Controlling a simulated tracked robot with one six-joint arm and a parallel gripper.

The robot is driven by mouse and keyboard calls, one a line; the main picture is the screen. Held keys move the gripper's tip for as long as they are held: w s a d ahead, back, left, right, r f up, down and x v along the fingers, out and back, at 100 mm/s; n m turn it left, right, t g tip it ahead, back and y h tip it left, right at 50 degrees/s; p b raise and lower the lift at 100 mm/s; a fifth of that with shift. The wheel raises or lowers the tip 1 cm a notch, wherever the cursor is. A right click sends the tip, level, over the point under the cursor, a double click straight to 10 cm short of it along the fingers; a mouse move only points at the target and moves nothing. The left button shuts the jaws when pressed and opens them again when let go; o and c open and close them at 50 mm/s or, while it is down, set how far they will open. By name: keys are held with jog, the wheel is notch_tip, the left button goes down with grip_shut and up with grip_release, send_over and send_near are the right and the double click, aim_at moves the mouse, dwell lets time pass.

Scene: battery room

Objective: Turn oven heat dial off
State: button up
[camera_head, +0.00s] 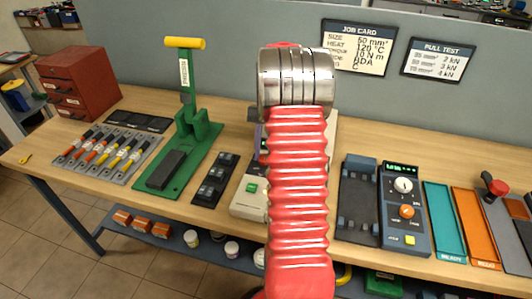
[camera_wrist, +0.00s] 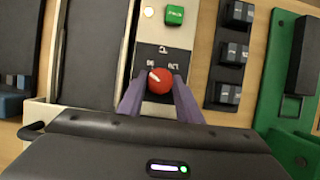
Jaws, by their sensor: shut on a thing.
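The heat dial (camera_wrist: 160,82) is a round red knob with a white pointer mark. It sits on a dark panel of the beige oven (camera_wrist: 118,75), and the mark points up and left in the wrist view. In the head view the oven (camera_head: 247,205) is largely behind my red arm, which hides the dial and my gripper.
A green button (camera_wrist: 174,15) and a lit lamp (camera_wrist: 148,12) are on the oven near the dial. A black terminal block (camera_wrist: 232,52) and a green press (camera_wrist: 272,110) stand close by. In the head view a blue control box (camera_head: 418,240) is right of the oven.

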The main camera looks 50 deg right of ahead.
jog(key=n, duration=0.2)
jog(key=n+g+h, duration=0.1)
jog(key=n, duration=0.1)
jog(key=shift+w+n, duration=0.2)
jog(key=shift+n, duration=0.1)
jog(key=n+g+h, duration=0.1)
jog(key=n, duration=0.3)
jog(key=shift+a+h, duration=0.1)
jog(key=shift+h, duration=0.3)
jog(key=o, duration=1)
jog(key=shift+a, duration=0.1)
jog(key=shift+o, duration=0.2)
jog(key=shift+r, duration=0.1)
jog(key=v, duration=1.3)
jog(key=shift+w+r, duration=0.2)
